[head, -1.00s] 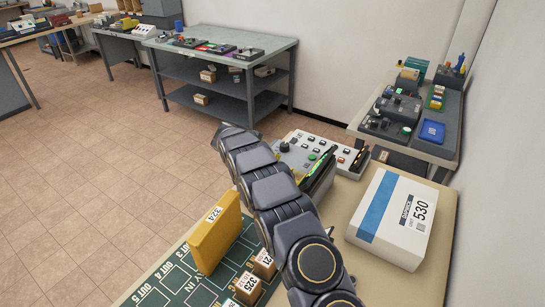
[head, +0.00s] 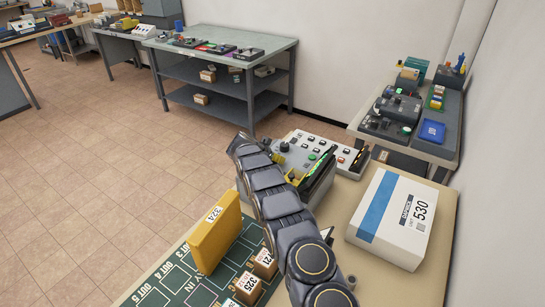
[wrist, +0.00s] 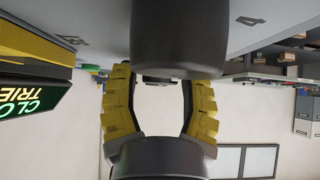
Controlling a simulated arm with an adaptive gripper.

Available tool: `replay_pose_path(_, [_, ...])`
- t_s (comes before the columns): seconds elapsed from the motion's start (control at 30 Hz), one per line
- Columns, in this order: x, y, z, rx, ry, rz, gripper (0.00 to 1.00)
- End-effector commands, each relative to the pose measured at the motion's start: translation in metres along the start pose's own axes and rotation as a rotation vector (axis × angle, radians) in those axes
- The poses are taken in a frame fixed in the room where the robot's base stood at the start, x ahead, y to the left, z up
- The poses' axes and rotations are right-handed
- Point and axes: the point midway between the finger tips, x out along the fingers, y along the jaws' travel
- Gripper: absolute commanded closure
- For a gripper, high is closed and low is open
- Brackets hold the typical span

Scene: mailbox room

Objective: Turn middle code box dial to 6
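The code box (head: 298,157) is a grey unit with yellow parts and a dark display edge, partly hidden by my arm in the head view. A large dark round piece (wrist: 180,38), likely a dial, lies at the fingertips; contact is unclear. A lit display (wrist: 32,88) is at the left. The dial's setting cannot be read.
A white box (head: 394,216) marked 530 stands at the right of the tan table. A yellow parcel (head: 214,236) marked 324 stands on the green mat (head: 172,280), near small brown boxes (head: 265,263). A control panel (head: 338,153) with several buttons lies behind the code box.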

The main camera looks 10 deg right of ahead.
Motion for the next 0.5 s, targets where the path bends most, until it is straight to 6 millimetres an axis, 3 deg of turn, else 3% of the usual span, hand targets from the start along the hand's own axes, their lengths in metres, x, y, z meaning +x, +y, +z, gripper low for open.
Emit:
replay_pose_path(0.03, [0.0000, 0.0000, 0.0001, 0.000, 0.000, 0.000, 0.82])
replay_pose_path(0.07, [-0.0001, -0.0001, 0.0001, 0.000, 0.000, 0.000, 0.95])
replay_pose_path(0.1, [-0.0001, -0.0001, 0.0001, 0.000, 0.000, 0.000, 0.99])
replay_pose_path(0.5, [0.0000, 0.0003, 0.0000, -0.012, -0.001, -0.013, 1.00])
